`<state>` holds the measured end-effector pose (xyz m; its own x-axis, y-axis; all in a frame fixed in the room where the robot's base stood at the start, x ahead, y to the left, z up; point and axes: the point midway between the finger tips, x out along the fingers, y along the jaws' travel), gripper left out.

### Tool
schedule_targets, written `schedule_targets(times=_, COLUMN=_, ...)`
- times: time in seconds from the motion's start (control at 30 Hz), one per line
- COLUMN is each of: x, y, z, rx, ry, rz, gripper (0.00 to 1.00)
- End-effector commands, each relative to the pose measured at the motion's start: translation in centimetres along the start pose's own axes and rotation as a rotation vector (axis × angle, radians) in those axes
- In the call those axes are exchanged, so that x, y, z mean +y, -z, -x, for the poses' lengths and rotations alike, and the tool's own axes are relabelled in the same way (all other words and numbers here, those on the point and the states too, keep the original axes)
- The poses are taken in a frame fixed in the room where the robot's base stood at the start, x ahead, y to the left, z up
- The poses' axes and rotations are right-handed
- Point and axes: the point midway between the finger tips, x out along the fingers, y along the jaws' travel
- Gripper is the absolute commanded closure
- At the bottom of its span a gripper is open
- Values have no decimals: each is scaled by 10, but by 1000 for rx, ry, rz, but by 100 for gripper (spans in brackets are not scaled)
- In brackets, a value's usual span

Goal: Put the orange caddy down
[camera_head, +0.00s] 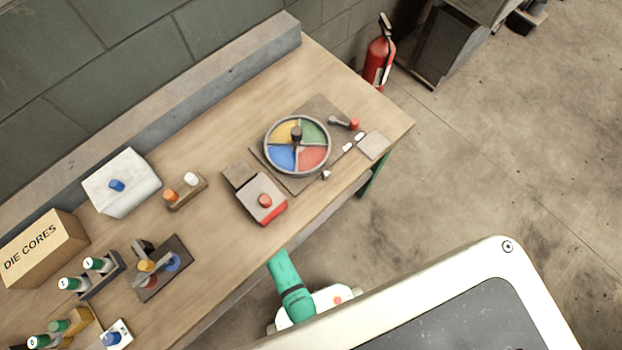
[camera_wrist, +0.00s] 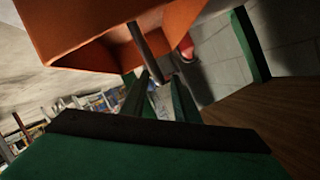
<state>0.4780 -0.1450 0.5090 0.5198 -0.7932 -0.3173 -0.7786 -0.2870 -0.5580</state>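The orange caddy (camera_wrist: 95,35) fills the upper left of the wrist view, tilted in that picture. A grey bar (camera_wrist: 148,42), apparently its handle, runs down from it to between my fingertips. My gripper (camera_wrist: 162,82) appears shut on this bar, with dark green fingers on either side. The caddy's base and far side are out of the picture. In the head view neither the caddy nor my gripper shows; only part of my green arm shows beyond the table's front edge.
A wooden table (camera_head: 218,158) holds a round four-coloured tray (camera_head: 328,148), a box with a red button (camera_head: 262,205), a white box (camera_head: 107,190), and a DIE CORES carton (camera_head: 48,255). A fire extinguisher (camera_head: 375,62) stands beyond the table.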

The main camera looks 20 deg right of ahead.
Motion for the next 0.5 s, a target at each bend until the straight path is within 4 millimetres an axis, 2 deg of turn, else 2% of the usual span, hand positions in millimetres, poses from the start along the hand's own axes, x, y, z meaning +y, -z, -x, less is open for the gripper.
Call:
schedule_targets(times=0.3, x=2, y=0, z=62, rx=-2, ry=-2, rz=0, gripper=72)
schedule_targets(times=0.5, x=2, y=1, z=92, rx=0, ry=-3, rz=0, gripper=72)
